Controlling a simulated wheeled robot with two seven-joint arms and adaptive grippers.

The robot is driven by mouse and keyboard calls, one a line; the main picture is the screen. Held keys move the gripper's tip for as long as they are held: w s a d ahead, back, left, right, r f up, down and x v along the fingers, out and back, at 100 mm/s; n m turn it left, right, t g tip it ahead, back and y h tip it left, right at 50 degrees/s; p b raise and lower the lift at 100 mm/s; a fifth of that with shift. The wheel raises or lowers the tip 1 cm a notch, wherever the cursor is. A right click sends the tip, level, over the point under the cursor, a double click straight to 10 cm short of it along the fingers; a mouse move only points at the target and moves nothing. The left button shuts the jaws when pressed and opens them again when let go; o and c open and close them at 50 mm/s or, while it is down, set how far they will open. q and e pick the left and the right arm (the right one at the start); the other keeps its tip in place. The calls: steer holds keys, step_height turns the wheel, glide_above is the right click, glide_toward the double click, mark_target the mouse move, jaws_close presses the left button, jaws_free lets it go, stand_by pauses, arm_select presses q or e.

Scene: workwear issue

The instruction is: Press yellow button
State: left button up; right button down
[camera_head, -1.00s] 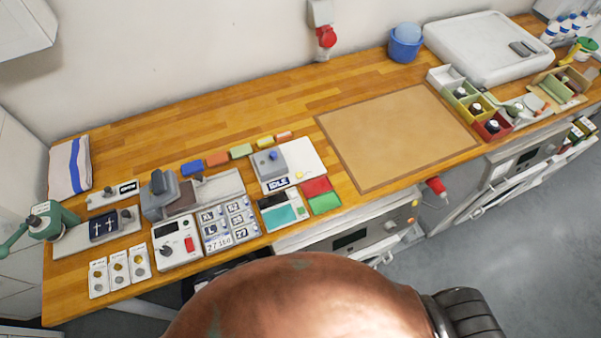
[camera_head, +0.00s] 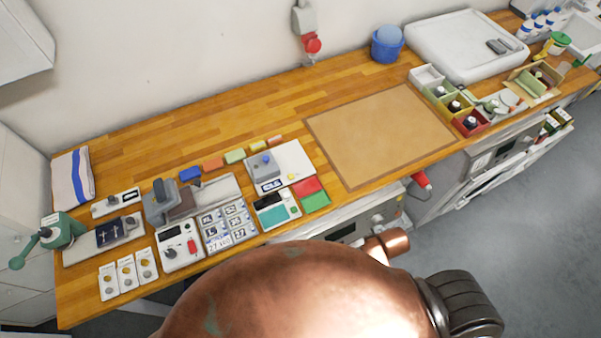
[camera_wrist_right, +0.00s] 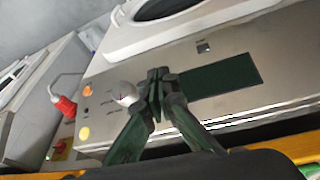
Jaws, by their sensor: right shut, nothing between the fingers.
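A round yellow-orange button (camera_wrist_right: 84,133) sits on the grey front panel (camera_wrist_right: 118,72) of a machine in the right wrist view. A pale round knob (camera_wrist_right: 123,92) is on the same panel, between the button and my gripper. My right gripper (camera_wrist_right: 158,75) is shut and empty. It is in front of the panel, to the right of the knob and up and right of the button in the picture. I cannot tell whether the fingertips touch the panel. In the head view my arm hides this gripper and part of the machine. My left gripper is not in view.
A dark display (camera_wrist_right: 220,75) is right of my gripper. A red plug (camera_wrist_right: 65,106) sticks out left of the panel. The wooden bench (camera_head: 130,150) above carries several devices, a brown mat (camera_head: 380,135) and open boxes. Grey floor (camera_head: 500,230) is clear at right.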

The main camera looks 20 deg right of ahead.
steer(key=w+a+r+n+t, duration=0.1)
steer(key=w+a+r, duration=0.3)
steer(key=w+r, duration=0.3)
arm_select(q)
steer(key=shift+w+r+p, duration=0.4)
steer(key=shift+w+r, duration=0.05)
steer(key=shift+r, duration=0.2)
arm_select(e)
step_height(320, 180, up, 15)
steer(key=n+t+y, duration=0.4)
steer(key=n, duration=0.8)
glide_above(292, 177)
steer(key=shift+f, duration=0.15)
step_height(292, 177, down, 7)
steer(key=b, duration=0.8)
steer(key=shift+s+f, duration=0.1)
steer(key=shift+f, duration=0.75)
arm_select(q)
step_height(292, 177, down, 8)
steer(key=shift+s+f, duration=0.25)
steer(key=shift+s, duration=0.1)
